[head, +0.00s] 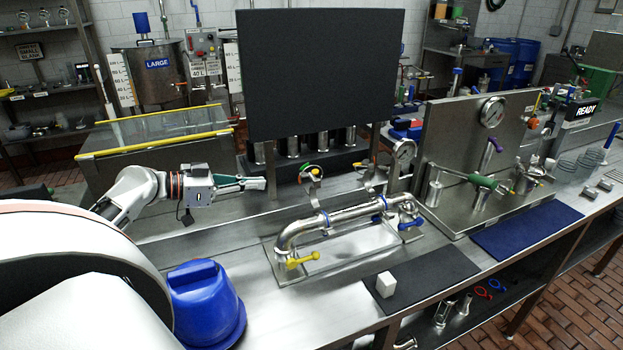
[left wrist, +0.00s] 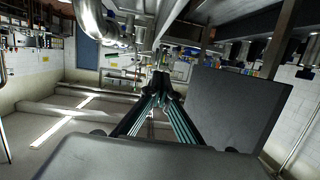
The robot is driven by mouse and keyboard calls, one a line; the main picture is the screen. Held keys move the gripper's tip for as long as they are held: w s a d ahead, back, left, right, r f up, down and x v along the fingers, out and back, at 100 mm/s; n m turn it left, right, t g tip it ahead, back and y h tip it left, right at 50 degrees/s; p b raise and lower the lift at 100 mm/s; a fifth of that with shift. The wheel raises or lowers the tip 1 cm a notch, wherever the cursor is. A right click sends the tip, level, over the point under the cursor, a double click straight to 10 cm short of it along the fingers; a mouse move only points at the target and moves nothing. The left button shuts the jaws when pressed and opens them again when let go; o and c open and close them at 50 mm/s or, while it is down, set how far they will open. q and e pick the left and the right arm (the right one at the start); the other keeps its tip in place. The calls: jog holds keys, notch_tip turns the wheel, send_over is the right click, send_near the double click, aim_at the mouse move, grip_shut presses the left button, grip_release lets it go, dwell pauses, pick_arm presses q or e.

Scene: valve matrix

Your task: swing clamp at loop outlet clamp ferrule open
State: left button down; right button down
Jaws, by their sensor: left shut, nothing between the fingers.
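A shiny pipe loop (head: 350,213) lies on a metal plate on the bench, right of and nearer than my left gripper. It has a yellow valve handle (head: 303,260) at its left end and a blue handle (head: 411,224) at its right end. Blue bands (head: 325,220) sit around its joints. I cannot tell which joint is the outlet clamp ferrule, or whether its clamp is open. My left gripper (head: 263,183) is shut and empty, apart from the loop, pointing right. Its green-sided fingers also show in the left wrist view (left wrist: 161,82). My right gripper is in neither view.
A large black panel (head: 320,75) stands behind the loop. A blue bucket-like object (head: 205,305) is at front left. A white block (head: 386,285) sits on a dark mat (head: 430,272). A metal panel with a gauge (head: 491,111) stands at right, near a blue mat (head: 525,230).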

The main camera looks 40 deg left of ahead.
pick_arm(q)
jog(key=w+d+f+p, duration=0.1)
jog(key=w+d, duration=0.6)
jog(key=w, duration=0.1)
jog(key=shift+w+f+m+h, duration=0.2)
jog(key=shift+m+h, duration=0.1)
jog(key=shift+h, duration=0.1)
jog(key=n, duration=0.1)
jog(key=a+f+n+b, duration=0.1)
jog(key=f+h+b, duration=0.1)
jog(key=shift+w+a+n+g, duration=0.2)
jog(key=shift+w+n+g, duration=0.05)
jog(key=shift+n+g, duration=0.15)
dwell(0.3)
jog(key=v, duration=1.2)
jog(key=shift+r, duration=0.1)
